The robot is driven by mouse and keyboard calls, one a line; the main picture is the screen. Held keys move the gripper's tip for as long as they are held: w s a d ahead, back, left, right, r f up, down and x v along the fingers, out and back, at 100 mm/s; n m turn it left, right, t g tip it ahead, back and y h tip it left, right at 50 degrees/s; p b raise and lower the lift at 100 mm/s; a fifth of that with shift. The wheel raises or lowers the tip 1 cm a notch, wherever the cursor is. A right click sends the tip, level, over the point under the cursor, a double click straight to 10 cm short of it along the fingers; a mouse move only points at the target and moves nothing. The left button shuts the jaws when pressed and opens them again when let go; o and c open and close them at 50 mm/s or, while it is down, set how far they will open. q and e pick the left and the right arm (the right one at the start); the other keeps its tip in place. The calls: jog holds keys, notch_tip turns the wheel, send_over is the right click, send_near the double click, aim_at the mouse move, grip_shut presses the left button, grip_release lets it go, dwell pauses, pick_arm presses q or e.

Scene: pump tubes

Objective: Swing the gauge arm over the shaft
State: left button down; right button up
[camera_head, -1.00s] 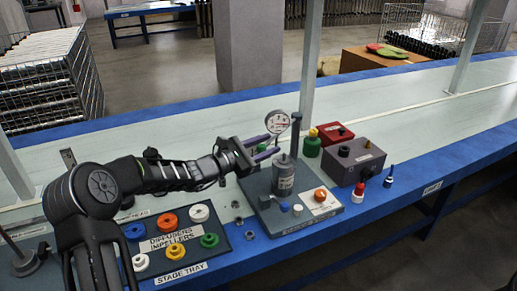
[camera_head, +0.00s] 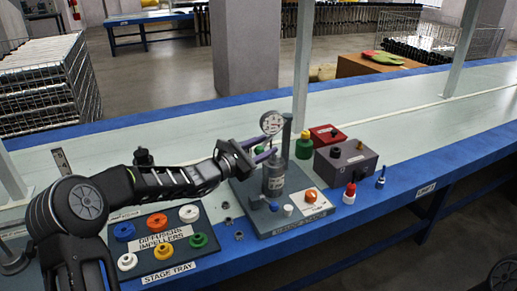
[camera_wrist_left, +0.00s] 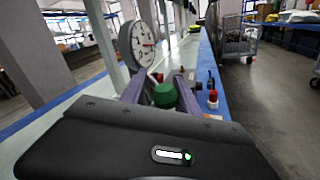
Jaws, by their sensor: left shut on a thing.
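The round white dial gauge (camera_head: 271,123) stands high beside a dark upright post (camera_head: 286,130) on the grey pump stand (camera_head: 250,215). It also shows in the left wrist view (camera_wrist_left: 137,45), ahead and left of the fingers. The grey cylindrical pump body (camera_head: 274,180) stands upright below and close to the gauge in the head view. My left gripper (camera_head: 268,154), with purple fingers, is shut on a green knob (camera_wrist_left: 165,96) near the gauge. The knob's link to the gauge arm is hidden. I cannot tell whether the gauge sits directly over the shaft. My right gripper is not in view.
The stage tray (camera_head: 222,250) with coloured rings lies left of the stand. A purple-grey box (camera_head: 345,162), a red box (camera_head: 326,133) and a green yellow-capped bottle (camera_head: 304,146) stand to the right. The bench behind the stand is mostly clear.

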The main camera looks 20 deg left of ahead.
aim_at(256, 153)
pick_arm(q)
jog(key=shift+d+r, duration=0.25)
jog(key=shift+d, duration=0.35)
jog(key=c, duration=1.1)
grip_release()
jog(key=shift+r, duration=0.15)
jog(key=shift+c, duration=0.2)
jog(key=shift+a, duration=0.1)
jog(key=shift+s+a+f, duration=0.2)
jog(key=shift+s+a, duration=0.05)
jog(key=v, duration=0.7)
jog(key=shift+s+f, duration=0.15)
jog(key=shift+f, duration=0.05)
